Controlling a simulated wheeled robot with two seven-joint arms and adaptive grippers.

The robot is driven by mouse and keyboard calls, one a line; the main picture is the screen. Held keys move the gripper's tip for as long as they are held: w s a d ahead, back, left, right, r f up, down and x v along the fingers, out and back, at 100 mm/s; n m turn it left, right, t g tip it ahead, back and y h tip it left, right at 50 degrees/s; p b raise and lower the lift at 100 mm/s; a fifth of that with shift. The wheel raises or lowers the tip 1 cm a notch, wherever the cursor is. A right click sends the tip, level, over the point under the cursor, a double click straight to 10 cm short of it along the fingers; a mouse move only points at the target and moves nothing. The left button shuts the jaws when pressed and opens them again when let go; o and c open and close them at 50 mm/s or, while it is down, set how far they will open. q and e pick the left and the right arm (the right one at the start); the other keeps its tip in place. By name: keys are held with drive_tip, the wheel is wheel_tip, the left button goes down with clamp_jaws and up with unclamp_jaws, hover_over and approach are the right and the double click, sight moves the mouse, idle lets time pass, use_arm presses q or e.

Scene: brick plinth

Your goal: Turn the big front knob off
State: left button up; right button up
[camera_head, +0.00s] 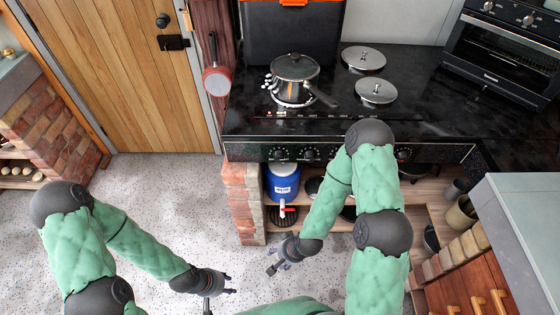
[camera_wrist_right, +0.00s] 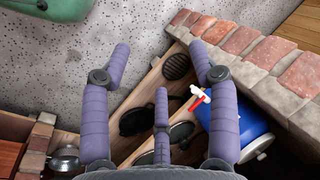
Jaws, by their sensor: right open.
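The black stove front panel (camera_head: 240,152) carries a row of dark knobs. One knob (camera_head: 280,154) and another knob (camera_head: 308,155) show left of my right arm, and one knob (camera_head: 403,155) shows to its right. The arm hides part of the row, and I cannot tell the big knob or the knobs' settings. My right gripper (camera_head: 272,264) is open and empty, below and in front of the panel; its spread fingers also show in the right wrist view (camera_wrist_right: 160,85). My left gripper (camera_head: 222,292) looks open and empty, low over the floor at left, well away from the panel.
A lidded pot (camera_head: 294,72) with a handle stands on the black cooktop (camera_head: 335,85), beside two metal lids (camera_head: 370,80). Shelves below hold a blue container (camera_head: 283,186) with a red tap. A brick pillar (camera_head: 240,195) stands left of it. The speckled floor (camera_head: 150,195) is clear.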

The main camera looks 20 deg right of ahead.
drive_tip(key=w+d+r+m+t+h+p, duration=0.1)
drive_tip(key=w+d+r+m+t, duration=0.2)
drive_tip(key=w+m, duration=0.45)
drive_tip(key=m+t+h+p, duration=0.45)
drive_tip(key=m+t, duration=0.75)
drive_tip(key=m, duration=0.3)
approach(280, 160)
drive_tip(key=w+b, duration=0.1)
drive_tip(key=w, duration=0.2)
drive_tip(key=w+b, duration=0.1)
drive_tip(key=w, duration=0.1)
drive_tip(key=w+d+b, duration=0.1)
drive_tip(key=w, duration=0.2)
drive_tip(key=shift+w+f, duration=0.1)
drive_tip(key=shift+w, duration=0.2)
drive_tip(key=c, duration=1.1)
